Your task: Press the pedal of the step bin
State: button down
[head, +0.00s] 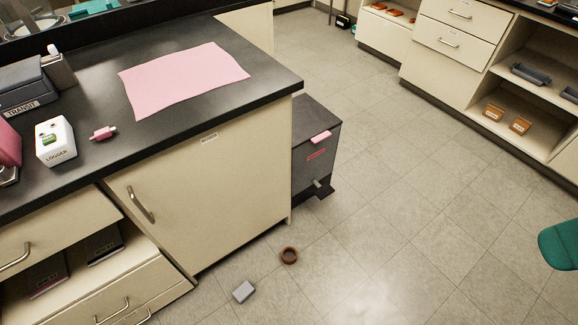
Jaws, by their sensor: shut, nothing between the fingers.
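The step bin (325,150) is a dark grey box on the floor, against the right end of the black-topped bench. Its lid looks closed, and a small pink piece (320,137) shows near its front top edge, with a pink label below. The pedal (322,187) sticks out low at the front of the bin, just above the floor. The bench cabinet hides the bin's left side. My gripper is not in this view.
A brown ring (289,256) and a small grey block (244,291) lie on the floor in front of the bench (215,100). A green rounded seat (562,245) is at the right edge. The tiled floor right of the bin is clear.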

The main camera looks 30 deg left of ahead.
aim_at(323, 193)
jog(key=u, duration=0.5)
jog(key=i, duration=1.25)
jog(key=u, duration=0.4)
